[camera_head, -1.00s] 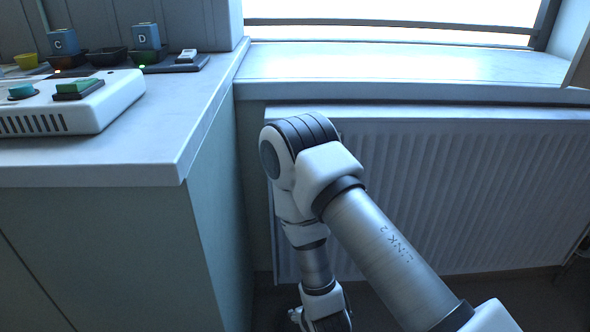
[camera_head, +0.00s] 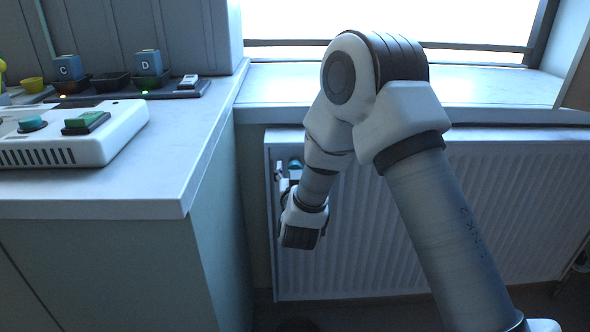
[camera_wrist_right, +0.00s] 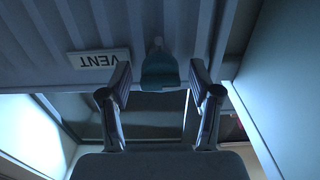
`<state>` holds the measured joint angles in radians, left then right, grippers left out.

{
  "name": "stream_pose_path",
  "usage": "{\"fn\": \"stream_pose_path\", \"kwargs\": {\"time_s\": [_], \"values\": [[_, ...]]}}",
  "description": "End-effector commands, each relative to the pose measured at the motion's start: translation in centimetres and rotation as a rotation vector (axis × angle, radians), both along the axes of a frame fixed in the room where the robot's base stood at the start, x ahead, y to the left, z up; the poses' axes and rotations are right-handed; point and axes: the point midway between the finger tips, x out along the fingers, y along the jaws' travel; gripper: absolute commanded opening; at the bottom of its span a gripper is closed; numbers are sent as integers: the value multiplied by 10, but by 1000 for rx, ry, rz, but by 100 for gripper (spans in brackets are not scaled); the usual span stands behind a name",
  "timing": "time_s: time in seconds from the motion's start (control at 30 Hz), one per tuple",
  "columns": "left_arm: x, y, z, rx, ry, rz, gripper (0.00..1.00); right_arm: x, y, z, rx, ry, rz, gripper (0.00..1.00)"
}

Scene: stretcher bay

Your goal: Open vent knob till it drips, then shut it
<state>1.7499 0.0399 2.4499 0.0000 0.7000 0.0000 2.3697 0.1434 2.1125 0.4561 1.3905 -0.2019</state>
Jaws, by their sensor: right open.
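The vent knob is a small teal piece (camera_head: 295,163) at the radiator's upper left corner. In the right wrist view the teal knob (camera_wrist_right: 160,72) shows between the two fingertips, with visible gaps on both sides. My right gripper (camera_wrist_right: 161,80) is open and empty. In the head view it is mostly hidden behind my wrist, just below the knob. A white plate reading VENT (camera_wrist_right: 98,59) appears upside down beside the knob. I see no drip. My left gripper is not in view.
The ribbed radiator (camera_head: 420,215) stands under the window sill (camera_head: 480,85). A counter (camera_head: 100,195) on the left comes close to the radiator's left end. On it are a white box with buttons (camera_head: 95,145) and blue blocks C (camera_head: 68,67) and D (camera_head: 147,63).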

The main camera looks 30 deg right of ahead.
Motion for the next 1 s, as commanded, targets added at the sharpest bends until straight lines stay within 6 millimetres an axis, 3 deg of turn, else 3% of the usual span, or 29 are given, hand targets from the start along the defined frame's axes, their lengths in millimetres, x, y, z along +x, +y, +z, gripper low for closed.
{"fn": "stream_pose_path", "kwargs": {"time_s": [0.3, 0.33, 0.5, 1.0], "values": [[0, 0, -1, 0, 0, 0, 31, 9, -6, 0, 0, 1, 1, 63], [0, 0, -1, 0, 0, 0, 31, 9, -6, 0, 0, 1, 1, 60], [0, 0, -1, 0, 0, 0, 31, 9, -6, 0, 0, 2, 1, 3], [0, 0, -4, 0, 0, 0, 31, 9, -6, -1, 59, -34, 1, 3]]}}
